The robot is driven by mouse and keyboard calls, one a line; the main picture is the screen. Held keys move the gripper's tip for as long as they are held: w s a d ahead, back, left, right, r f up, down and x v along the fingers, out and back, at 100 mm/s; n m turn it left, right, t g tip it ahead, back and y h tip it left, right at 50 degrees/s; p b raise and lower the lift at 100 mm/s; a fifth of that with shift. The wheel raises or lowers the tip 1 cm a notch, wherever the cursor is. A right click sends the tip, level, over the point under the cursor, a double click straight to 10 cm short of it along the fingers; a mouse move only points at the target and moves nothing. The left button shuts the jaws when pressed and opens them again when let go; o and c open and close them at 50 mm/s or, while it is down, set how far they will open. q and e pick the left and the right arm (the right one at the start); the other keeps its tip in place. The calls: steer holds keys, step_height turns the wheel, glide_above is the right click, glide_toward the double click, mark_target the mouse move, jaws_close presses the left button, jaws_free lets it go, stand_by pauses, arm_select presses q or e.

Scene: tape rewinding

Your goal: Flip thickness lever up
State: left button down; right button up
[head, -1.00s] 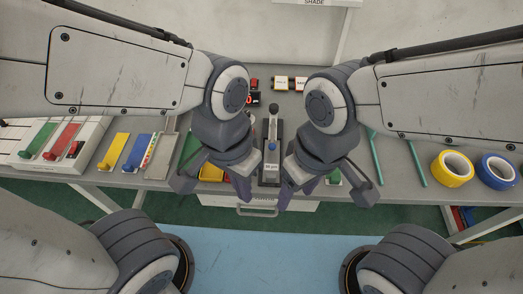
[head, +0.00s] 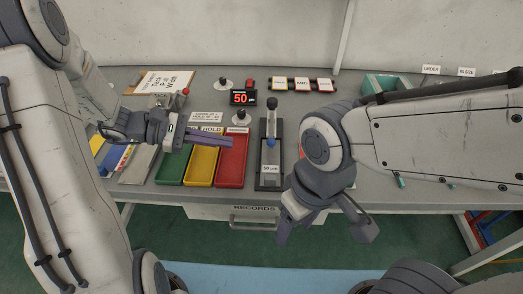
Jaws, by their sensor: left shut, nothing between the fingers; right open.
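I cannot tell for sure which part is the lever. My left gripper (head: 233,141) is shut and empty, pointing right above the red tray, left of the gauge and apart from it. My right gripper (head: 296,232) is open and empty at the table's front edge, right of and nearer than the gauge.
Green (head: 172,167), yellow (head: 201,167) and red (head: 232,168) trays lie left of the gauge. A red "50" display (head: 243,97) and several labelled blocks (head: 302,84) stand behind. A teal bin (head: 388,84) is at the back right. A "RECORDS" drawer (head: 254,212) is below.

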mark_target(271, 134)
arm_select(q)
steer(key=shift+d, duration=0.1)
steer(key=x, duration=1)
steer(key=shift+f, duration=0.1)
steer(key=r+n+p, duration=0.1)
steer(key=p, duration=0.2)
steer(key=r+n+g+p, duration=0.1)
steer(key=r+p, duration=0.1)
steer(key=p, duration=0.1)
steer(key=shift+s, duration=0.4)
steer(key=shift+f+b, duration=0.25)
steer(key=shift+b, duration=0.05)
steer(key=shift+r, duration=0.1)
